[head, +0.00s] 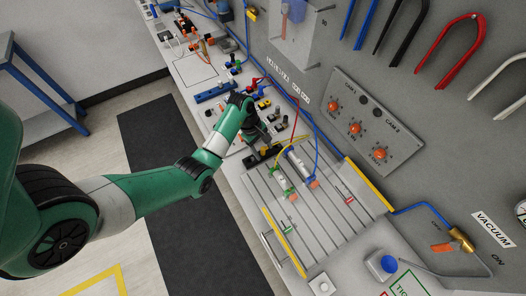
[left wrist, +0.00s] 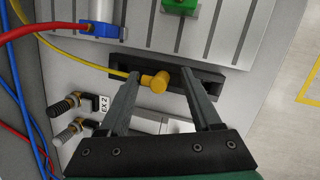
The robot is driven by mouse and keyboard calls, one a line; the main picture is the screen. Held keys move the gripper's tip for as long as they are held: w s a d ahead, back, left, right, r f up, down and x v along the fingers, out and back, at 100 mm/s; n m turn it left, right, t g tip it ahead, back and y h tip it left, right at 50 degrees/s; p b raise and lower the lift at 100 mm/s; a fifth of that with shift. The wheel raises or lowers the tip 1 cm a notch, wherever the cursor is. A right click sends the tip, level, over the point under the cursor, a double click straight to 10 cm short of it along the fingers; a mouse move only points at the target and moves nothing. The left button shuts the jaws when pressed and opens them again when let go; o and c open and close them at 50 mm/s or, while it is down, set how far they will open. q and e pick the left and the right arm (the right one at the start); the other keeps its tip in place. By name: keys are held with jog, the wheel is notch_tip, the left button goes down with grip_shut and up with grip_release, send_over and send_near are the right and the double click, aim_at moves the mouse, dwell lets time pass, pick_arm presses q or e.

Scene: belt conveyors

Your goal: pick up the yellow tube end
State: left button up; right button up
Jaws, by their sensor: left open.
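The yellow tube end (left wrist: 155,82) is a short yellow fitting on a thin yellow tube (left wrist: 85,63). In the left wrist view it lies at a black block (left wrist: 235,82); I cannot tell whether it is seated in it. In the head view my left gripper (head: 263,148) reaches down beside the slotted plate, and the tube end is too small to make out clearly there. My right gripper is not in view.
The slotted plate (head: 325,212) carries a green-ended cylinder (head: 281,181) and a blue-ended cylinder (head: 300,165). Black fittings (left wrist: 64,104) stand beside the gripper, near an EX 2 label. Red tubes (left wrist: 30,30) and blue tubes (left wrist: 22,105) run at the left wrist view's left edge.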

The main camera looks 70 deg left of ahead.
aim_at(263, 148)
pick_arm(q)
grip_shut()
dwell(0.3)
jog(key=shift+r, duration=0.1)
jog(key=shift+r, duration=0.35)
notch_tip(263, 148, up, 3)
jog(key=shift+w+f+p, duration=0.1)
jog(key=shift+f+p, duration=0.1)
jog(key=shift+p, duration=0.45)
jog(key=s+d+r+p, duration=0.9)
jog(key=d+p, duration=0.1)
jog(key=shift+s+d+r+p, duration=0.15)
jog(key=shift+s+r+p, duration=0.1)
jog(key=shift+s+p, duration=0.15)
